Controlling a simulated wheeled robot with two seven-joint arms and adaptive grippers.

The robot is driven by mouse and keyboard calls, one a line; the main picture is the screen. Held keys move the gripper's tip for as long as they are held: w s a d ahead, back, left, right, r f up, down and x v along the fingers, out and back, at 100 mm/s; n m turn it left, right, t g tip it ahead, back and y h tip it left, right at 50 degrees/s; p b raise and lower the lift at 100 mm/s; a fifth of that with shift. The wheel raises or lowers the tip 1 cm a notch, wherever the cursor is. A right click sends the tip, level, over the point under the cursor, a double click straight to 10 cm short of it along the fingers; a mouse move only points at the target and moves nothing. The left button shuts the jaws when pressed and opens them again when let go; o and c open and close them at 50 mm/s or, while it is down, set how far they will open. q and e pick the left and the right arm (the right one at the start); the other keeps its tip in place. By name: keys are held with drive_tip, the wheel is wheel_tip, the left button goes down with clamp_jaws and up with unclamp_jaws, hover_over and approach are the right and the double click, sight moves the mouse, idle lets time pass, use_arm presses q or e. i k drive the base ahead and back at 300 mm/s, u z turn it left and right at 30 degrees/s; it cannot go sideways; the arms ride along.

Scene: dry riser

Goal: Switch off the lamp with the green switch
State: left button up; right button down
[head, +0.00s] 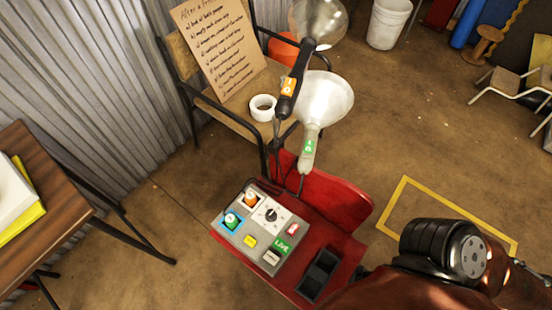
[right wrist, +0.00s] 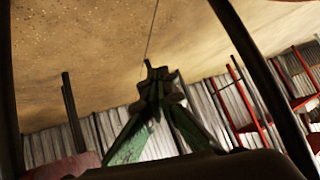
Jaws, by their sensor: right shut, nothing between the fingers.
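A grey control box (head: 262,228) sits on a red seat. Its upper left holds an orange switch (head: 250,199) and, on a blue plate, a green switch (head: 232,219). I cannot tell the lever positions. A lamp (head: 325,98) with a green tag has an opaque white head. A second lamp (head: 318,22) with an orange tag has a clear, glassy head. My right gripper (right wrist: 156,88) is shut and empty in the right wrist view, away from the box. My right arm is at the lower right of the head view. My left gripper is out of view.
The box also carries a black dial (head: 271,214), a yellow button (head: 250,241), a red switch (head: 293,229) and a green LIVE label (head: 283,246). A black two-slot tray (head: 319,274) lies beside it. A chair with a written board (head: 217,45) and tape roll (head: 262,107) stands behind.

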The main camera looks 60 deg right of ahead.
sight(308, 147)
drive_tip(key=u, duration=0.05)
drive_tip(key=k, duration=0.45)
drive_tip(key=z, duration=1.2)
drive_tip(key=i, duration=0.5)
drive_tip(key=u, duration=0.05)
